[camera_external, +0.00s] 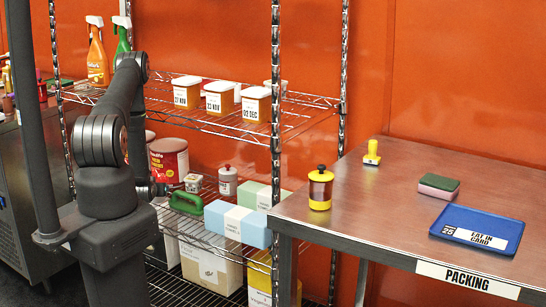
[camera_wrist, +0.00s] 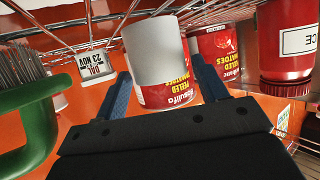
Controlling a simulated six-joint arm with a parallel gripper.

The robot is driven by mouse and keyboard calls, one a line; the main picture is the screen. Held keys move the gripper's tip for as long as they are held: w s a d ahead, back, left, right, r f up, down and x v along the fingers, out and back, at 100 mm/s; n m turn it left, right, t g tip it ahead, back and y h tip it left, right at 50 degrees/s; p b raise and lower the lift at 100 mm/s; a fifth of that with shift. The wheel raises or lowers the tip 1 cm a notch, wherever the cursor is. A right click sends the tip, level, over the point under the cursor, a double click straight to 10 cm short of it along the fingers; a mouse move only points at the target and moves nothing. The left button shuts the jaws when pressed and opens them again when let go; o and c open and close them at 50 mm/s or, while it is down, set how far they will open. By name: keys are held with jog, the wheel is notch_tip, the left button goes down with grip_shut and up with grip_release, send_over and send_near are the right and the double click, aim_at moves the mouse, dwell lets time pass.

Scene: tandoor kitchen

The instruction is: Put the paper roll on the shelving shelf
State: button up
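The paper roll (camera_wrist: 155,45), a plain white-grey cylinder, stands between the two blue fingers of my gripper (camera_wrist: 160,70) in the wrist view. That view is upside down. In the external view my arm hides the roll, and my gripper is mostly hidden at the left part of the lower shelf (camera_external: 205,240).
Red tomato cans (camera_external: 168,160) stand behind the roll. A small labelled tub (camera_external: 193,182), a green-handled brush (camera_external: 185,202), a red-and-white canister (camera_external: 228,180) and a blue box (camera_external: 238,224) are close by. The upper wire shelf (camera_external: 215,123) is above. A packing table (camera_external: 395,210) stands at right.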

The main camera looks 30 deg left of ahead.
jog(key=shift+o, duration=0.5)
jog(key=shift+r, duration=0.25)
jog(key=v, duration=1.2)
jog(key=shift+f, duration=0.1)
jog(key=x, duration=1.2)
jog(key=shift+r, duration=1.45)
